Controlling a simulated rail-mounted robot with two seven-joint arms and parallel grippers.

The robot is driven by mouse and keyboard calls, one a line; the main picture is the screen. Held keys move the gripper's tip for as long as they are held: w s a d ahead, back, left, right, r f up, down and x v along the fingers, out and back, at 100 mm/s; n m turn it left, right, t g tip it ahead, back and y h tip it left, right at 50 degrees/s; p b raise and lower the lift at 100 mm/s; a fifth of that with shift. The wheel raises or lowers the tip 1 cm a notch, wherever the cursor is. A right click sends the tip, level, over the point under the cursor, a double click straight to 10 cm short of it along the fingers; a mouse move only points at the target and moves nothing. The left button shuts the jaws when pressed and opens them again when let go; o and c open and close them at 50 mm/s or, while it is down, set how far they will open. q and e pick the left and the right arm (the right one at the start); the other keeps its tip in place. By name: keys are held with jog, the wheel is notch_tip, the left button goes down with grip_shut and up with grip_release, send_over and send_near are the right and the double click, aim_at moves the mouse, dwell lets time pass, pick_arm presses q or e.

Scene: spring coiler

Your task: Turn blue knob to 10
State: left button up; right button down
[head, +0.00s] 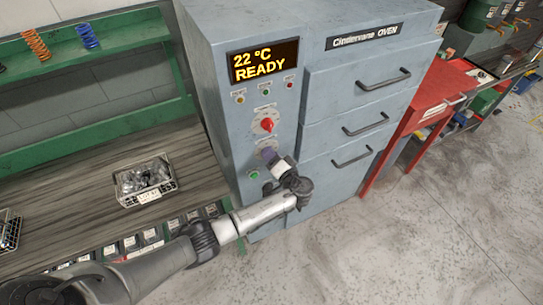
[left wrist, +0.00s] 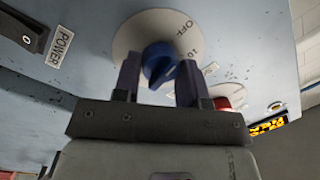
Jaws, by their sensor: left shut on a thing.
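The blue knob (left wrist: 158,62) shows in the left wrist view on a pale round dial (left wrist: 200,38) marked OFF and 10. The 10 mark sits close to the right finger; I cannot tell which mark the knob points to. My left gripper (left wrist: 158,82) has one finger on each side of the knob and is shut on it. In the head view my left gripper (head: 268,155) reaches the oven's front panel below the red knob (head: 266,125) and hides the blue knob. My right gripper is not in view.
The blue-grey oven (head: 330,105) has drawers with dark handles right of the panel. Its display (head: 263,61) reads 22 °C READY. A green button (head: 254,174) is below left of the gripper. A wire basket (head: 145,180) stands on the bench at left.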

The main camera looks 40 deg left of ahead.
pick_arm(q)
jog(key=m+p, duration=0.1)
jog(key=m, duration=0.1)
jog(key=shift+r+m, duration=0.1)
jog(key=shift+m, duration=0.3)
jog(key=m+p, duration=0.1)
jog(key=m, duration=0.2)
jog(key=shift+m+t+y+p, duration=0.3)
jog(key=m+p, duration=0.1)
jog(key=m, duration=0.2)
jog(key=shift+m, duration=0.4)
jog(key=shift+f+t, duration=0.2)
jog(key=shift+t, duration=0.1)
jog(key=o, duration=0.9)
